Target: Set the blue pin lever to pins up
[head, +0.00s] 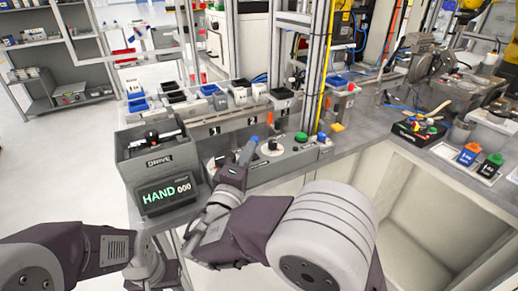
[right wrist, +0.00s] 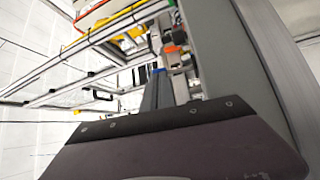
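My right gripper (head: 248,150) reaches over the grey control panel from the front. A blue tip (head: 254,139), which looks like the knob of the blue pin lever, shows right at the end of its fingers. I cannot tell whether the fingers touch it or hold it. The lever's lower part is hidden behind the gripper. In the right wrist view a small blue patch (right wrist: 156,72) shows beyond the dark finger area, and the finger gap is unclear. My left arm is at the lower left, with its gripper not clearly visible.
A grey box marked DRIVE (head: 158,161) and a display reading HAND 000 (head: 166,193) stand left of the gripper. A green button (head: 301,136) and a blue button (head: 321,137) sit to its right.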

